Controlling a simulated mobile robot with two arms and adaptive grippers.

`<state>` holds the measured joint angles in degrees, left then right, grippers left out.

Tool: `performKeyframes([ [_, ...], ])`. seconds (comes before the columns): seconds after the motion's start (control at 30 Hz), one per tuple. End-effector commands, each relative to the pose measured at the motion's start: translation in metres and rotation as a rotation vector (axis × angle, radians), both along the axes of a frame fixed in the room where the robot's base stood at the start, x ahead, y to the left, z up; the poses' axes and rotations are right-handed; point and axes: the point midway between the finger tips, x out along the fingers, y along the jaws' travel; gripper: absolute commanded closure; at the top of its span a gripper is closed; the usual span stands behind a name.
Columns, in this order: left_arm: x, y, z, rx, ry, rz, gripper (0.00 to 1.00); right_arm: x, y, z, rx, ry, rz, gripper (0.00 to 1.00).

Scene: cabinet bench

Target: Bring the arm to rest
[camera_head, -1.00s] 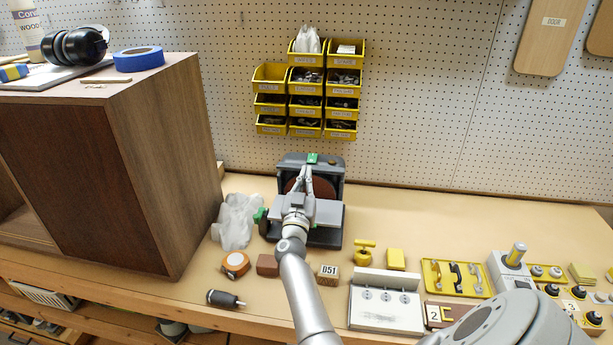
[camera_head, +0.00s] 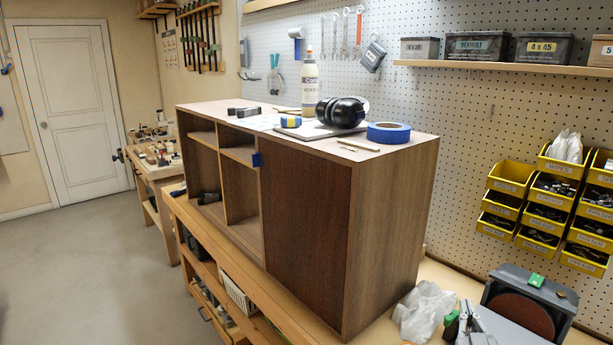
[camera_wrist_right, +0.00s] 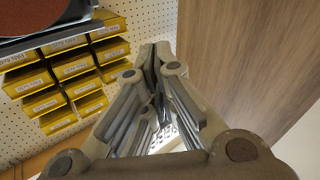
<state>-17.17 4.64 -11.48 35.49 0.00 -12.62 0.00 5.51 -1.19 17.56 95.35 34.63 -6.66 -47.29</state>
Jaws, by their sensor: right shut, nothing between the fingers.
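My right gripper (camera_head: 468,320) shows only in part at the bottom right edge of the head view, in front of the disc sander (camera_head: 530,300). Its light grey fingers are over or beside the sander's table; I cannot tell if they touch it. In the right wrist view the gripper (camera_wrist_right: 155,62) is shut, its fingertips together with nothing between them. Most of my right arm is below the head view. My left gripper is not in view.
A wooden cabinet (camera_head: 388,235) stands on the bench left of the gripper. A crumpled clear bag (camera_head: 424,310) lies between cabinet and sander. Yellow bins (camera_head: 546,208) hang on the pegboard behind; they also show in the wrist view (camera_wrist_right: 72,66). Open floor (camera_head: 110,265) lies at left.

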Motion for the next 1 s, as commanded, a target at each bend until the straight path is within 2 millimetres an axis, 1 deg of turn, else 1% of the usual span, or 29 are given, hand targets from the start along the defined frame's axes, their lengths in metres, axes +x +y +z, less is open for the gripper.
performKeyframes([
  [0.03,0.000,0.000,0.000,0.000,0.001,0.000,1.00,-0.011,0.024,-0.014,-0.004,0.075,0.080,1.00],
  [0.07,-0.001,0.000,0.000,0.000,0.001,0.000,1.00,-0.018,0.037,-0.023,-0.001,0.123,0.123,1.00],
  [0.1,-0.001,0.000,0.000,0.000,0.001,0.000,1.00,-0.029,0.055,-0.035,0.003,0.191,0.177,1.00],
  [0.17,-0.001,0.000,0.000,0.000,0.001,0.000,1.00,-0.049,0.079,-0.054,0.011,0.298,0.245,1.00],
  [0.2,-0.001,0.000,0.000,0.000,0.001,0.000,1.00,-0.064,0.094,-0.067,0.020,0.373,0.283,1.00],
  [0.27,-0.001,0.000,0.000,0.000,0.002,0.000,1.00,-0.091,0.114,-0.086,0.034,0.488,0.328,1.00],
  [0.3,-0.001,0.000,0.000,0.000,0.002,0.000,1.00,-0.110,0.125,-0.097,0.043,0.565,0.351,1.00],
  [0.37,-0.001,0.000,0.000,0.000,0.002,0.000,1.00,-0.142,0.139,-0.113,0.061,0.682,0.371,1.00],
  [0.4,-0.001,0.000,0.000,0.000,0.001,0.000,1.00,-0.162,0.147,-0.122,0.072,0.757,0.376,1.00],
  [0.5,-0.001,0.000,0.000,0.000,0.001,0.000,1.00,-0.209,0.158,-0.137,0.099,0.911,0.369,1.00],
  [0.6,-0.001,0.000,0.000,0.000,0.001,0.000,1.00,-0.247,0.163,-0.144,0.119,1.027,0.347,1.00],
  [0.7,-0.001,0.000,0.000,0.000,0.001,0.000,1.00,-0.280,0.166,-0.147,0.138,1.123,0.318,1.00],
  [0.77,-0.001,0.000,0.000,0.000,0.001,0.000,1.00,-0.298,0.166,-0.148,0.148,1.174,0.298,1.00],
  [1.0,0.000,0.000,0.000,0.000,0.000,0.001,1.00,-0.365,0.165,-0.145,0.186,1.350,0.207,1.00],
])
